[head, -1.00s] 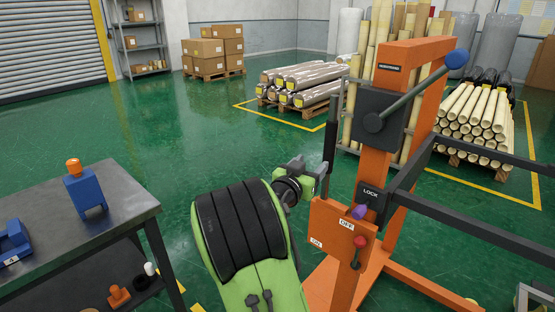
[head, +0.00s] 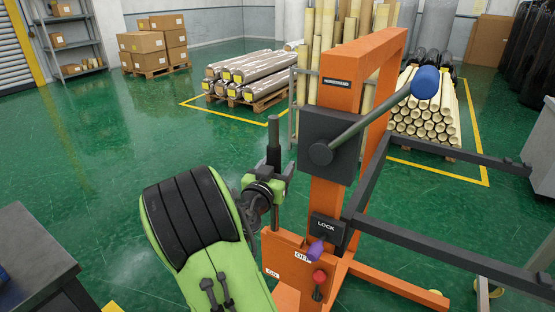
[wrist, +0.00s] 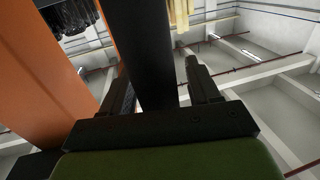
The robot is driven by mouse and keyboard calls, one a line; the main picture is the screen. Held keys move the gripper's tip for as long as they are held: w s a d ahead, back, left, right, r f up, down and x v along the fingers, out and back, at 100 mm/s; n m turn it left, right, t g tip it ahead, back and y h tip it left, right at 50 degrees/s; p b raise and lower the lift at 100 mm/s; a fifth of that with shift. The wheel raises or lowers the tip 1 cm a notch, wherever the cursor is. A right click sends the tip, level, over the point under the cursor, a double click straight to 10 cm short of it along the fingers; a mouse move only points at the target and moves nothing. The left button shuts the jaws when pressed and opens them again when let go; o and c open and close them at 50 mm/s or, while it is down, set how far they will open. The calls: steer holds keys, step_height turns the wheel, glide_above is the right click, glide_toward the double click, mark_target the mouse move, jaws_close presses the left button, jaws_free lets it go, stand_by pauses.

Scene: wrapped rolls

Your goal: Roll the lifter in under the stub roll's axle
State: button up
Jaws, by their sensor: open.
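The lifter (head: 326,190) is an orange upright frame with a crank, a blue knob (head: 425,82), a purple lever at a LOCK plate (head: 328,232) and a red knob. Its two black fork arms (head: 440,232) reach to the right. A black upright handle bar (head: 273,140) stands at its left side. My gripper (head: 277,174) is open at this bar, below its top. In the wrist view the bar (wrist: 150,50) passes between the two fingers; contact cannot be told. I cannot make out the stub roll or its axle.
A dark workbench (head: 35,245) is at the lower left. Wrapped rolls (head: 250,75) on a pallet, boxes (head: 155,45) and a pallet of pale tubes (head: 425,115) stand behind. A grey object (head: 541,145) cuts the right edge. Green floor is clear at left and middle.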

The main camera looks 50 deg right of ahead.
steer(key=shift+s+a, duration=0.1)
jaws_close()
stand_by(0.4)
